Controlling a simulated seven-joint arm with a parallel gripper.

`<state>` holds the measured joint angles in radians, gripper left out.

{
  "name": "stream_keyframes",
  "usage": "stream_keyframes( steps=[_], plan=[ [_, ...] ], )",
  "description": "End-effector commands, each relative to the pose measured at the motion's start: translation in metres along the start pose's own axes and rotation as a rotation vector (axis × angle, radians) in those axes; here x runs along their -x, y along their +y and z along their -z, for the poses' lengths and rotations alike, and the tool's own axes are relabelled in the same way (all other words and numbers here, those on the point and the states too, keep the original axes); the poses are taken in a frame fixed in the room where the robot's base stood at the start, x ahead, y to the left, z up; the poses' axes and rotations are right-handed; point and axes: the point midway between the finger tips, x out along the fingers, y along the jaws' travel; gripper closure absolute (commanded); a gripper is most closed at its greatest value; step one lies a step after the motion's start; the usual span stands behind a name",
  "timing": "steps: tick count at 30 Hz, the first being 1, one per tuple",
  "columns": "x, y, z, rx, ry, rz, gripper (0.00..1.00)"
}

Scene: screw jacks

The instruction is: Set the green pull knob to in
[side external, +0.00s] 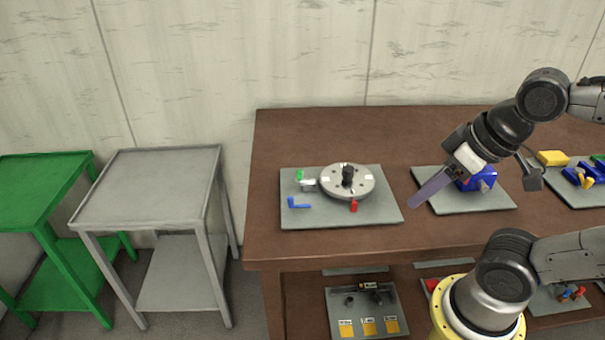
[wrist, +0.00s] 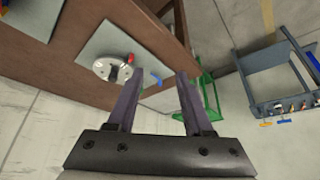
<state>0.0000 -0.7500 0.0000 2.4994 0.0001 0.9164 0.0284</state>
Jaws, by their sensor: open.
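The green pull knob (side external: 299,175) is a small green piece at the back left of a grey plate (side external: 300,220) on the brown table. It sits beside a round silver disc (side external: 362,180) with a dark hub. How far the knob is pulled out is too small to tell. My gripper (side external: 412,205) is in the air to the right of this plate, apart from the knob. In the wrist view my gripper (wrist: 158,73) shows two spread purple-grey fingers with nothing between them near at hand.
A blue handle (side external: 299,204) and a red piece (side external: 354,206) are on the same plate. A blue device (side external: 478,181) stands on another plate behind my gripper. A yellow block (side external: 552,158) is farther right. Grey (side external: 150,185) and green (side external: 40,185) side tables stand left.

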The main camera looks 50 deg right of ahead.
Motion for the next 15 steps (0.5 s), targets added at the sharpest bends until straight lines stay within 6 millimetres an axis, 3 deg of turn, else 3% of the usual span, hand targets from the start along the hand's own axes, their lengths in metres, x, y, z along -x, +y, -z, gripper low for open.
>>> stream_keyframes(
  steps=[5, 10, 15],
  plan=[
    [0.028, -0.001, 0.033, -0.086, 0.014, 0.000, 0.48],
    [0.046, 0.001, 0.090, -0.179, -0.027, -0.009, 0.48],
    [0.043, 0.005, 0.152, -0.267, -0.090, -0.027, 0.48]
  ],
)
